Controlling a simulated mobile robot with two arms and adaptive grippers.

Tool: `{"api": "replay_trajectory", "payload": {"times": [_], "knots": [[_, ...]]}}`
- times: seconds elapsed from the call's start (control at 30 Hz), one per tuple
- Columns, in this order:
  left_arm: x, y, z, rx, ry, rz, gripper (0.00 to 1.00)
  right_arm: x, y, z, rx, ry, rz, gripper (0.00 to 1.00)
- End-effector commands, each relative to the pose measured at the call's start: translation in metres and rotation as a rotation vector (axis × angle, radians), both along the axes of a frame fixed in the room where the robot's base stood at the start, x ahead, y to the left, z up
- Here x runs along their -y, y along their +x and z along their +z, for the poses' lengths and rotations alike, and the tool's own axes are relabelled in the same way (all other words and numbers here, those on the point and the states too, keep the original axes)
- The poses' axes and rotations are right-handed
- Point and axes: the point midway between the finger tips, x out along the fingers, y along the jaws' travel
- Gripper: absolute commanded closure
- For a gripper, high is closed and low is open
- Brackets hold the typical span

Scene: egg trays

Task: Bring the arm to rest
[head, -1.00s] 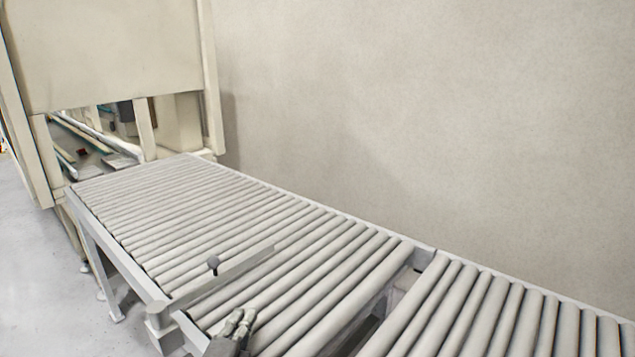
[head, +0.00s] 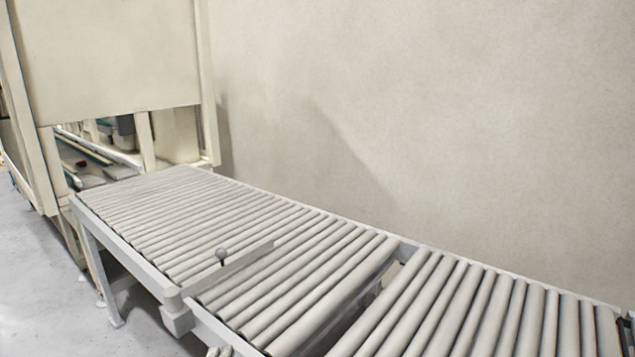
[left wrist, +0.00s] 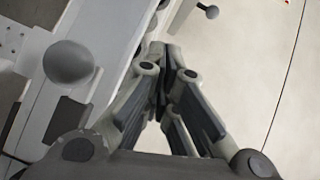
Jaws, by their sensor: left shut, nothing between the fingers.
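My left gripper (left wrist: 163,62) fills the middle of the left wrist view, its grey fingers drawn together with nothing between them. In the head view only the tips of my left gripper (head: 219,351) show at the bottom edge, beside the near side of the roller conveyor (head: 190,291). The rest of that arm is out of the picture. My right gripper is in neither view.
The conveyor rollers are bare. A rail with a dark round knob (head: 221,254) lies across the conveyor. A cream machine housing (head: 105,55) stands at the far left end. A plain wall (head: 420,110) runs behind. Open floor (head: 35,265) lies at left.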

Motion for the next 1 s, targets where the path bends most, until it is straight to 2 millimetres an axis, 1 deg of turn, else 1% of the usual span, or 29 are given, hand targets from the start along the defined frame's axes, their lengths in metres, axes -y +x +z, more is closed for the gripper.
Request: {"api": "replay_trajectory", "payload": {"times": [0.1,0.17,0.27,0.37,0.4,0.47,0.5,0.6,0.8,1.0], "knots": [[-0.009,-0.019,-0.013,-0.071,-0.102,0.065,1.0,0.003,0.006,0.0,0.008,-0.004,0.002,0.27],[-0.013,-0.03,-0.022,-0.113,-0.161,0.104,1.0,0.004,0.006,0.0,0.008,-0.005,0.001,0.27],[-0.02,-0.054,-0.036,-0.195,-0.27,0.176,1.0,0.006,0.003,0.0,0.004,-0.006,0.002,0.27],[-0.027,-0.088,-0.057,-0.31,-0.408,0.271,1.0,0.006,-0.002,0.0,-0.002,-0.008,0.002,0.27],[-0.028,-0.107,-0.066,-0.368,-0.473,0.317,1.0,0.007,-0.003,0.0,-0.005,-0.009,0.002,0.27],[-0.029,-0.137,-0.078,-0.458,-0.569,0.388,1.0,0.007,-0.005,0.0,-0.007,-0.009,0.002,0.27],[-0.028,-0.156,-0.085,-0.516,-0.626,0.432,1.0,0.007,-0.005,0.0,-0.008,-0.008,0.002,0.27],[-0.025,-0.198,-0.097,-0.638,-0.737,0.523,1.0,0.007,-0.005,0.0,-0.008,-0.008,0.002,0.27],[-0.014,-0.265,-0.106,-0.83,-0.877,0.659,1.0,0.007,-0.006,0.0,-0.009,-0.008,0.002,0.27],[-0.002,-0.322,-0.104,-0.991,-0.967,0.767,1.0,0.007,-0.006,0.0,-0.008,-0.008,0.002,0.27]]}}
